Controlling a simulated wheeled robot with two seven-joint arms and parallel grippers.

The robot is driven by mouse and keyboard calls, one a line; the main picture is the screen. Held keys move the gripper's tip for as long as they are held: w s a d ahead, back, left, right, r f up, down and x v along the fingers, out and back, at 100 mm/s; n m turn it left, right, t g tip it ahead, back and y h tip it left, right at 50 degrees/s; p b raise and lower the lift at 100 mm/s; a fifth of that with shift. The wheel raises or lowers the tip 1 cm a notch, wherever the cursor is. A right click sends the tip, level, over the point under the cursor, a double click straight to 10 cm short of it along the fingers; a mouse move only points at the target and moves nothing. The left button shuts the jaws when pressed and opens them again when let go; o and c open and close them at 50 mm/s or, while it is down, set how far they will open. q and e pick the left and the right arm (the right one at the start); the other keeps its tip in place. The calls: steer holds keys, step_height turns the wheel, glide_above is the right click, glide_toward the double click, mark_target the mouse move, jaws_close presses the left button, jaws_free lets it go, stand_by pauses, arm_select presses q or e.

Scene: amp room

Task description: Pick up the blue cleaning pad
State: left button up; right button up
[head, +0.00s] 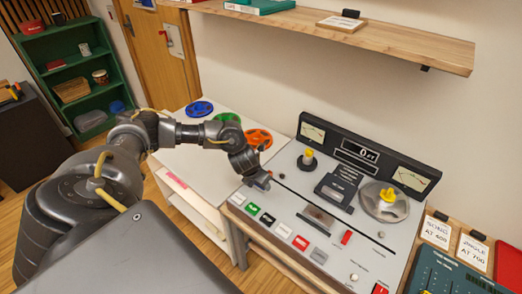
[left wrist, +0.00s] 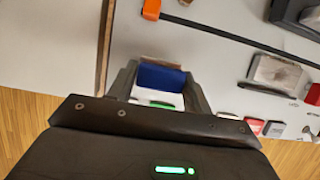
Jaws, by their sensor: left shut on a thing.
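The blue cleaning pad (left wrist: 162,78) is between the two fingers of my left gripper (left wrist: 160,90) in the left wrist view, and the fingers are shut on it. A brownish edge shows along the pad's far side. In the head view my left gripper (head: 261,181) is over the left edge of the grey control console (head: 330,205), above its row of coloured buttons. The pad cannot be made out clearly there. Whether the pad touches the console cannot be told. My right gripper is not in view.
A white table (head: 185,160) with blue, green (head: 227,119) and orange (head: 258,139) reels stands left of the console. A wooden shelf (head: 400,40) hangs above. A reel (head: 384,202) and knobs stand up from the console. A teal mixer (head: 450,275) is at right.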

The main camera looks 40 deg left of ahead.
arm_select(q)
steer(key=s+r+b, duration=0.1)
steer(key=s+r, duration=0.8)
steer(key=s, duration=0.4)
steer(key=shift+s, duration=0.4)
steer(key=shift+a+r, duration=0.1)
steer(key=o, duration=0.3)
steer(key=shift+c, duration=1.1)
